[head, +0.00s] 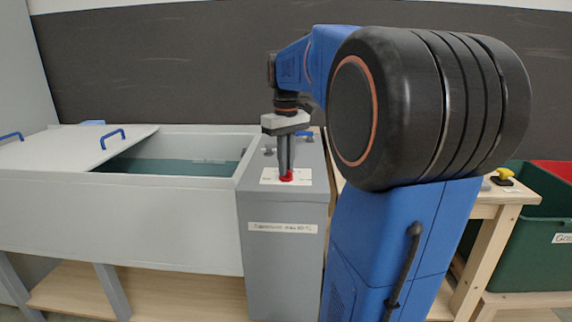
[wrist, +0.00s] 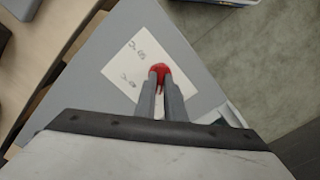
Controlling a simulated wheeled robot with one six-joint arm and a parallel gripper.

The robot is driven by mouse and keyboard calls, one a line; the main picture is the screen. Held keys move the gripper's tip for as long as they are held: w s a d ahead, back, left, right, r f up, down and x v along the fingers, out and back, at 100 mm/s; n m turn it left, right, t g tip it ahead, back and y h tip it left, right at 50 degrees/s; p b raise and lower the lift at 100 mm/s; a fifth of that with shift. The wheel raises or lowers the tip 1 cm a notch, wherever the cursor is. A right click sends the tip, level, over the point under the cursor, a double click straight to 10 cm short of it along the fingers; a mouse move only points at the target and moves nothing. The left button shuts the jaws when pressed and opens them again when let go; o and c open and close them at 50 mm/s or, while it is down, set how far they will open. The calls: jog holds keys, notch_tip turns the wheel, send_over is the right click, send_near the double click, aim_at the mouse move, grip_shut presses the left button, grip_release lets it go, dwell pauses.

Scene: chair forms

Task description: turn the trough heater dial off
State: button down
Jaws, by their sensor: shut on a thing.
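The red heater dial (head: 287,177) sits on a white label plate (head: 268,178) on top of the grey control box (head: 284,268) at the right end of the trough. My gripper (head: 286,172) points straight down and its fingers are shut on the dial. In the wrist view the red dial (wrist: 160,70) shows between and just beyond the fingertips (wrist: 160,80). The white plate (wrist: 135,62) carries small markings that are too small to read. Part of the dial is hidden by the fingers, and I cannot tell which marking it points to.
The white trough (head: 120,220) holds dark green liquid (head: 165,167) and is partly covered by a lid (head: 75,145) with blue handles. A wooden bench (head: 500,198) with a yellow knob (head: 503,173) and a green bin (head: 530,245) stand at the right.

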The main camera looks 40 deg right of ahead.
jog(key=n, duration=0.5)
jog(key=shift+n, duration=2.4)
jog(key=c, duration=1.8)
grip_release()
jog(key=shift+c, duration=0.2)
notch_tip(320, 180, up, 17)
jog(key=shift+r, duration=0.2)
jog(key=shift+a, duration=0.1)
